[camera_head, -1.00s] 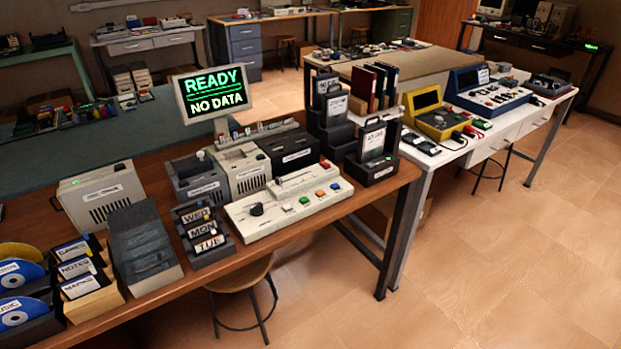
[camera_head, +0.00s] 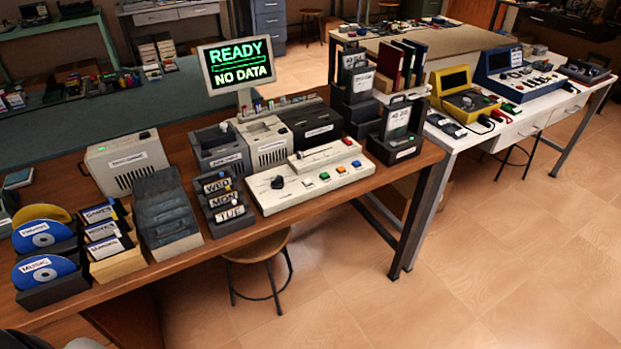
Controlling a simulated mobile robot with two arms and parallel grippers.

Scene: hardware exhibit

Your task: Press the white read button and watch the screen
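A white console (camera_head: 262,199) lies near the front edge of the brown wooden bench. It has a black knob (camera_head: 277,182) at its left and a row of small coloured buttons (camera_head: 324,176), green and blue among them. I cannot make out a white button against its pale top. A raised white block with a red-orange button (camera_head: 347,141) is at its back. Behind stands a screen (camera_head: 237,66) on a post, showing "READY" and "NO DATA" in lit letters. Neither of my grippers is in view.
On the bench, left of the console, are WED/MON/TUE cartridges (camera_head: 224,198), a grey stack (camera_head: 165,213), labelled boxes (camera_head: 103,232) and blue discs (camera_head: 45,270). A dark cartridge holder (camera_head: 394,150) is at the right. A stool (camera_head: 257,253) stands under the bench; floor in front is clear.

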